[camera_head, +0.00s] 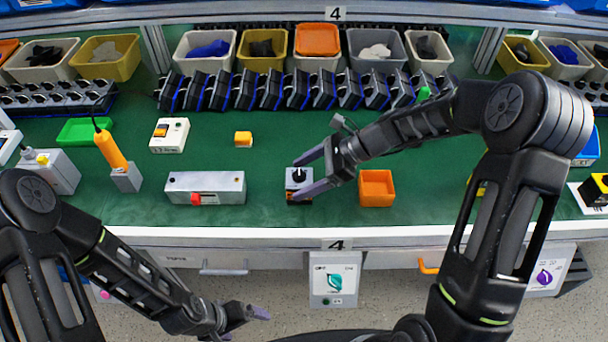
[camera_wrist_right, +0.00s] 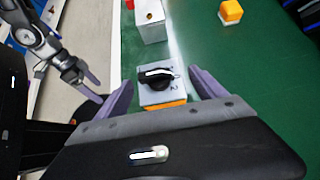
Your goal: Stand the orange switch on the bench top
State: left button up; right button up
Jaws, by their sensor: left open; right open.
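The orange switch (camera_head: 298,174) is a small block with a grey top plate and a black rotary knob, near the bench's front edge. In the right wrist view its knob (camera_wrist_right: 155,77) faces the camera, and an orange part shows below the plate. My right gripper (camera_head: 297,179) is open, with one purple finger on each side of the switch. I cannot tell whether the fingers touch it. The fingers partly hide its sides. My left gripper (camera_head: 243,324) is open and empty, low in front of the bench, away from the switch.
The green bench top (camera_head: 270,215) is clear around the switch. An orange tray (camera_head: 377,188) stands to its right. A grey box with a red button (camera_head: 213,188) stands to its left. A small yellow-orange block (camera_head: 243,138) lies behind. A panel with a teal knob (camera_head: 334,281) hangs below the front edge.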

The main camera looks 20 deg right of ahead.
jog(key=shift+r, duration=0.25)
jog(key=shift+d+r, duration=0.15)
jog(key=shift+d, duration=0.2)
jog(key=v, duration=1.1)
jog(key=shift+b, duration=0.4)
